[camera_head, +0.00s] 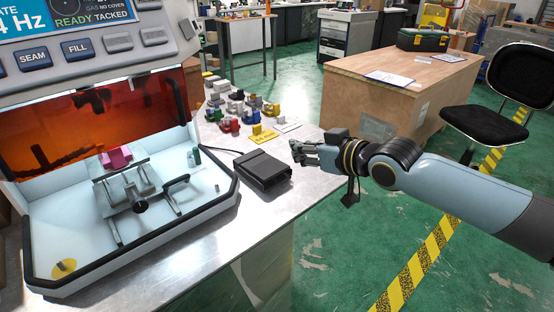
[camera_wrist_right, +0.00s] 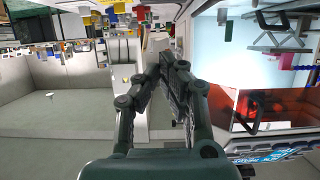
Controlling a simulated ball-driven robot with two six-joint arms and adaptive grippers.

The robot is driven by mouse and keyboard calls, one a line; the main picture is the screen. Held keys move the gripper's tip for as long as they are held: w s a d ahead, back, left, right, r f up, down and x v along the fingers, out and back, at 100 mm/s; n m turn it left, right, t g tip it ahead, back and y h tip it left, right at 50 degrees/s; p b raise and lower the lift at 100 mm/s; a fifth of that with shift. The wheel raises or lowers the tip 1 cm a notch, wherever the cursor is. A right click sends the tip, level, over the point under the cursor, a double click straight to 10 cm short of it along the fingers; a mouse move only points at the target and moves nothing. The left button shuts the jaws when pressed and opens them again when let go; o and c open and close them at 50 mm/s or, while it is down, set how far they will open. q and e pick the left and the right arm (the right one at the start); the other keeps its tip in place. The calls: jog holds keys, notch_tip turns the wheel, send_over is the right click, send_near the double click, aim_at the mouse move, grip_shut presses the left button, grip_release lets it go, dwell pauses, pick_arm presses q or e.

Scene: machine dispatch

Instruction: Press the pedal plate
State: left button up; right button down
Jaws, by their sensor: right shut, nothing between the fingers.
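The black pedal (camera_head: 262,172) lies on the metal table, right of the white machine, with a cable running from its back left. Its dark top plate is in full view and nothing covers it. My right gripper (camera_head: 297,153) is shut and empty, just right of the pedal's far right corner and apparently above the table edge. The head view does not clearly show whether it touches the pedal. In the right wrist view the gripper (camera_wrist_right: 172,62) has its fingers together, and I cannot make out the pedal there. My left gripper is not in view.
The machine's open chamber (camera_head: 140,205) holds a pink part (camera_head: 116,156) on a fixture, under an orange shield (camera_head: 95,118). Several coloured small parts (camera_head: 240,108) stand behind the pedal. A wooden crate (camera_head: 385,95) stands beyond my right arm. The table in front of the pedal is clear.

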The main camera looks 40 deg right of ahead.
jog(key=b, duration=0.3)
send_over(276, 169)
notch_tip(276, 169, down, 3)
jog(key=shift+f, duration=0.1)
notch_tip(276, 169, down, 2)
jog(key=shift+w+f, duration=0.1)
jog(key=shift+f, duration=0.15)
jog(key=shift+f+b, duration=0.45)
jog(key=shift+f, duration=0.25)
